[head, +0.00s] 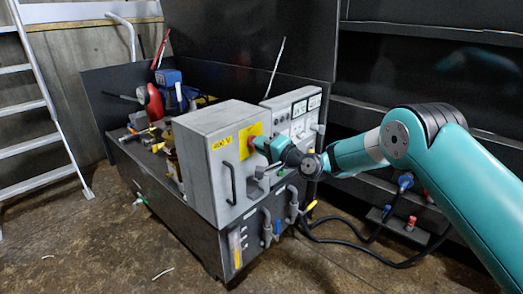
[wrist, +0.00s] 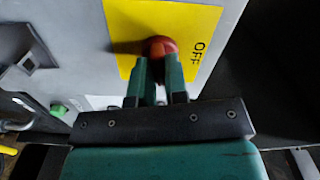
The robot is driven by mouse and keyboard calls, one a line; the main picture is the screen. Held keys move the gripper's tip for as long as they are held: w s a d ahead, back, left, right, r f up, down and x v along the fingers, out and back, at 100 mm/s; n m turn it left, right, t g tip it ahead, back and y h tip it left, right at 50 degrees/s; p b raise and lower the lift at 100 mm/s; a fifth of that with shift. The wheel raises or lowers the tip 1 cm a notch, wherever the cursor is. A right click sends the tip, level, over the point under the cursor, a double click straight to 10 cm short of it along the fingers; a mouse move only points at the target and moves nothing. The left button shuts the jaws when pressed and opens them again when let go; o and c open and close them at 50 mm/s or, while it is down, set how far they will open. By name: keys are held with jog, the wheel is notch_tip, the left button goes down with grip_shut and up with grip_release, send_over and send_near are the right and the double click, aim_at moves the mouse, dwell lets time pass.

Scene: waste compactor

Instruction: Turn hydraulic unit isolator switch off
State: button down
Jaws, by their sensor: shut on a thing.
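The isolator switch is a red knob (wrist: 160,47) on a yellow plate (wrist: 190,20) marked OFF in the wrist view. The plate is on the front of a grey cabinet (head: 200,150) with a yellow 400V-type label (head: 222,142). My gripper (wrist: 160,72) has its two green fingers shut on the red knob. In the head view my gripper (head: 262,146) reaches the cabinet front from the right and hides most of the knob. The knob's exact angle is hard to tell, since the fingers cover its lower part.
A handle (head: 231,182) stands out from the cabinet front, left of my gripper. A control panel (head: 293,115) is behind it. Pipes (head: 268,225) stand below. Black cables (head: 365,240) run at the right. A ladder (head: 40,100) leans at the far left.

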jog(key=shift+f+n+b, duration=0.15)
jog(key=shift+n+b, duration=7.1)
jog(key=shift+n, duration=0.25)
jog(key=c, duration=1.1)
grip_release()
jog(key=shift+c, duration=0.2)
jog(key=v, duration=1.7)
jog(key=shift+d+p, duration=0.2)
jog(key=shift+p, duration=0.2)
jog(key=shift+s, duration=0.15)
